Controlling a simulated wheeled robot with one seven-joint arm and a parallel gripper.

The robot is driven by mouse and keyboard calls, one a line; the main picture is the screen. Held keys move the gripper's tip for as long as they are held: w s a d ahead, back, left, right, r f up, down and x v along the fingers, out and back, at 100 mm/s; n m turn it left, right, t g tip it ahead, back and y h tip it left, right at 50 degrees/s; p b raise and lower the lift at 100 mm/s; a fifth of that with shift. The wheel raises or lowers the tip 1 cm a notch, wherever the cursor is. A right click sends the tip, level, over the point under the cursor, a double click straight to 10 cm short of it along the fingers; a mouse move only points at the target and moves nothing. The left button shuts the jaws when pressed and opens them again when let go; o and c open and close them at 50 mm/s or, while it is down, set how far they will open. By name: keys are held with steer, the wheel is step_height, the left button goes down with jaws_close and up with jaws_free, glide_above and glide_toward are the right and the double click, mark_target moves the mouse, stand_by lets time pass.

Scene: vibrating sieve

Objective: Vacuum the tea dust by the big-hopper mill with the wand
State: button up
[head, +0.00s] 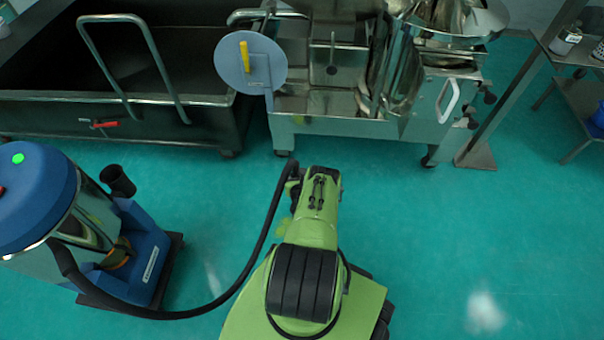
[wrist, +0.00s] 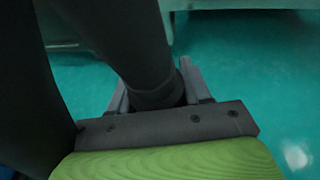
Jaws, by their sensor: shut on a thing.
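My gripper (wrist: 156,88) is shut on the black vacuum wand (wrist: 135,45), which stands between its two grey fingers in the wrist view. The wand's tip is out of sight. The wand's black hose (head: 262,240) curves over the floor to the blue and steel vacuum (head: 38,195) at the left of the head view. A steel machine with a large bowl-like top (head: 455,22), possibly the big-hopper mill, stands beyond my arm.
A dark open trough (head: 110,118) with a bent steel rail stands at the upper left. A steel post on a foot plate (head: 476,156) and a shelf rack (head: 575,92) stand at the right. The green floor (head: 430,235) at right is clear, with a whitish spot (head: 485,312).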

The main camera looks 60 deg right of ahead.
steer(key=shift+w+a, duration=0.85)
steer(key=shift+w, duration=0.25)
steer(key=shift+w+a, duration=0.8)
steer(key=shift+w, duration=0.25)
steer(key=a, duration=0.5)
steer(key=shift+w+a, duration=0.1)
steer(key=shift+w, duration=0.1)
steer(key=s+d, duration=0.2)
steer(key=s, duration=0.6)
steer(key=shift+p, duration=0.35)
steer(key=shift+s, duration=0.1)
stand_by(0.3)
